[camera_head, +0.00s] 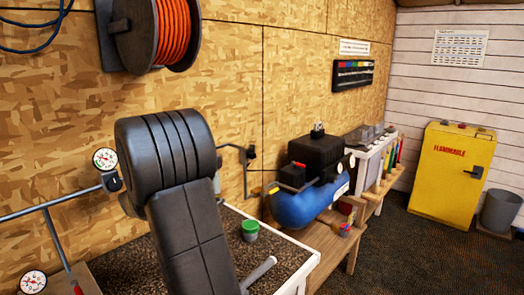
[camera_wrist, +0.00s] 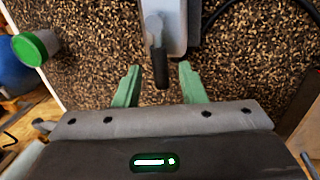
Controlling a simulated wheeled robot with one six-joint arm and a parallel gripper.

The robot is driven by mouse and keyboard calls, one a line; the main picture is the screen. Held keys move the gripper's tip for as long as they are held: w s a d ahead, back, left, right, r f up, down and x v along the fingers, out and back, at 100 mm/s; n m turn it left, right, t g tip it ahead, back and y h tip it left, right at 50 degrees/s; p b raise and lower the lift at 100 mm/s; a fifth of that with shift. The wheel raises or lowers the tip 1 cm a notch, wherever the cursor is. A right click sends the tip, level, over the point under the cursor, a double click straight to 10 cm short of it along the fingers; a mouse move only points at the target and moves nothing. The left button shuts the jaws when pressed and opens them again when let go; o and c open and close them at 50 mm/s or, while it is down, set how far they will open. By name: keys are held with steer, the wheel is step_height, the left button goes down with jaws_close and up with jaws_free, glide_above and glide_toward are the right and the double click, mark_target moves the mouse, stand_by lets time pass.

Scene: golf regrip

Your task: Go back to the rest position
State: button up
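My gripper (camera_wrist: 159,72) shows in the wrist view with its two green fingers spread apart. It points down at a bench (camera_wrist: 95,60) with a speckled brown top. A dark rod-like handle (camera_wrist: 157,48) on a grey metal body (camera_wrist: 177,30) reaches down between the fingers, with a gap on both sides. I cannot tell how far below the fingertips it is. In the head view my dark arm fills the middle foreground, and the gripper does not show. The bench (camera_head: 283,246) is partly hidden behind the arm.
A green cup (camera_head: 250,230) stands on the bench and shows in the wrist view (camera_wrist: 35,47). A grey bar (camera_head: 258,272) lies beside my arm. A blue compressor (camera_head: 300,207) stands behind. A yellow cabinet (camera_head: 450,175) and grey bin (camera_head: 500,211) are far right. Floor (camera_head: 405,255) there is clear.

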step_height(320, 180, up, 14)
steer(key=s+a, duration=0.2)
steer(key=f, duration=0.4)
steer(key=w+d+f, duration=0.1)
steer(key=f, duration=0.4)
steer(key=w+d+f, duration=0.1)
steer(key=f, duration=0.4)
steer(key=shift+s+a+n, duration=0.1)
steer(key=shift+n, duration=0.2)
steer(key=shift+s+a+n, duration=0.15)
steer(key=shift+s+n, duration=0.2)
steer(key=shift+n, duration=0.45)
